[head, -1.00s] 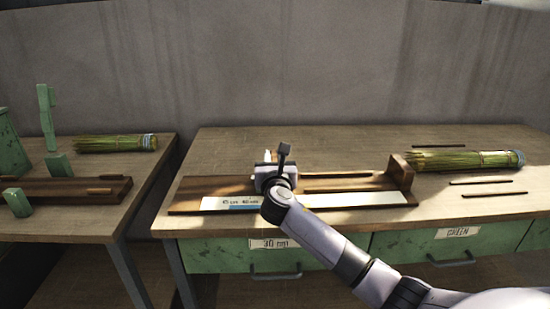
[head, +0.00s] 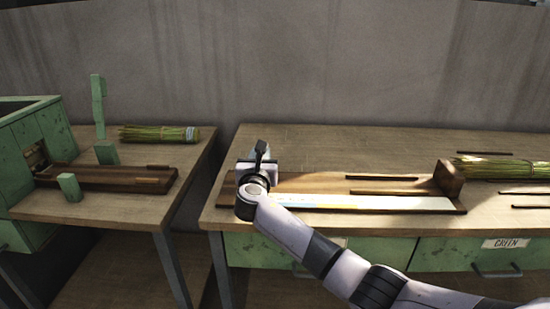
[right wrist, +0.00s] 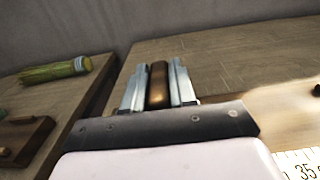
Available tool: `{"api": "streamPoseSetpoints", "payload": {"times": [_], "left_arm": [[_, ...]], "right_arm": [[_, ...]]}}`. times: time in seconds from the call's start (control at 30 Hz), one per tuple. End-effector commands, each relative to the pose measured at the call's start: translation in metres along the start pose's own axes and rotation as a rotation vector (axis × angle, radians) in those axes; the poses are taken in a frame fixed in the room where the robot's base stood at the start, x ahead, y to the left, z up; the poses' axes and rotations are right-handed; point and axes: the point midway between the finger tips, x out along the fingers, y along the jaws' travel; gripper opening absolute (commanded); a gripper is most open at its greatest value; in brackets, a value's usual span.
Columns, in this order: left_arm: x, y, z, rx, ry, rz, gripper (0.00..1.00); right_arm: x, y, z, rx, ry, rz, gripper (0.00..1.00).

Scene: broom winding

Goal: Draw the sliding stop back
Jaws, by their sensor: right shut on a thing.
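The long wooden measuring board (head: 225,194) lies on the bench in the head view, with a pale ruler strip (head: 400,203) along its front. A fixed wooden end block (head: 448,180) stands at its right end. My right gripper (head: 258,160) is over the board's left end. In the right wrist view a narrow brown wooden piece (right wrist: 158,84), apparently the sliding stop, is upright between the two fingers of my right gripper (right wrist: 157,80), which are shut on it. In the head view this piece is hidden behind the gripper. My left gripper is not in view.
Thin dark sticks (head: 382,178) lie on and around the board. A straw bundle (head: 500,168) lies right of the end block. Across a gap, the left bench (head: 120,208) holds another bundle (head: 158,133), a green post (head: 98,105) and a tray (head: 130,176). Green drawers (head: 385,250) hang below.

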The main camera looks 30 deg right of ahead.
Motion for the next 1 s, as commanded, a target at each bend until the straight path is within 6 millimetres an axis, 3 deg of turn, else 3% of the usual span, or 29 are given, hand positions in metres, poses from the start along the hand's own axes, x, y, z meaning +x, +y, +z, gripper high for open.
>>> {"api": "streamPoseSetpoints", "payload": {"times": [0.63, 0.67, 0.7, 1.0], "left_arm": [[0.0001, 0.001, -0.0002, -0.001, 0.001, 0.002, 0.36], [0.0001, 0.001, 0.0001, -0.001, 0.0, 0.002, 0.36], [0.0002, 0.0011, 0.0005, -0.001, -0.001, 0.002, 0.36], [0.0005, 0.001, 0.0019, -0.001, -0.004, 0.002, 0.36]], "right_arm": [[-0.0006, 0.0142, 0.0019, 0.003, -0.002, 0.007, 0.0], [-0.0007, 0.0143, 0.002, 0.004, -0.002, 0.008, 0.32], [-0.0008, 0.0144, 0.002, 0.004, -0.002, 0.007, 0.45], [-0.0004, 0.0121, 0.0006, 0.001, -0.001, 0.002, 0.47]]}}
